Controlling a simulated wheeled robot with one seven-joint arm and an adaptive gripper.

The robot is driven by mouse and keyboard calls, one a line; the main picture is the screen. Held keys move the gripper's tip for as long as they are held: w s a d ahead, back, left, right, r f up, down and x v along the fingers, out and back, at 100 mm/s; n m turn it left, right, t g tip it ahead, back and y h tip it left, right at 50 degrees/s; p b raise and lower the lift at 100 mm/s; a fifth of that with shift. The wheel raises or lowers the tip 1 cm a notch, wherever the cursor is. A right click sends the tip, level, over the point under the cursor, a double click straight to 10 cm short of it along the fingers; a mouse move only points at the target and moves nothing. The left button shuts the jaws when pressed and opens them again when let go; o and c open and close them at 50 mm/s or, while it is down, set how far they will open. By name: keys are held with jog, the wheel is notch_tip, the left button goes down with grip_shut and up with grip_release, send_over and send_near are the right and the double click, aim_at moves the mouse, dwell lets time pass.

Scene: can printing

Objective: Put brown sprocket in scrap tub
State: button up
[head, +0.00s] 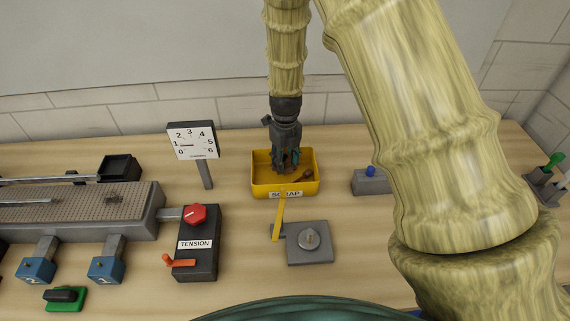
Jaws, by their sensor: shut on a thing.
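The yellow scrap tub (262,184), marked SCRAP on its front, stands on the bench near the middle of the head view. My gripper (289,163) points down inside the tub's opening. It is shut on the brown sprocket (305,174), which shows small and dark at the fingertips, low within the tub. The fingers hide part of the sprocket. I cannot tell whether it touches the tub's floor.
A dial gauge (192,141) on a post and a TENSION box (196,256) with a red knob stand left of the tub. A grey plate (309,245) with a yellow lever lies in front. A grey box (369,184) with a blue button stands right, beside my arm.

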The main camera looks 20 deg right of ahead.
aim_at(285, 165)
jog(key=shift+w+f+p, duration=0.2)
jog(key=shift+f+p, duration=0.1)
jog(key=shift+f, duration=0.85)
jog(key=shift+s+f, duration=0.1)
jog(key=shift+f, duration=0.3)
jog(key=shift+f, duration=0.2)
jog(key=o, duration=1.1)
jog(key=shift+r, duration=0.1)
jog(key=shift+r, duration=0.1)
jog(key=shift+r+b, duration=1.9)
jog(key=shift+r, duration=4.1)
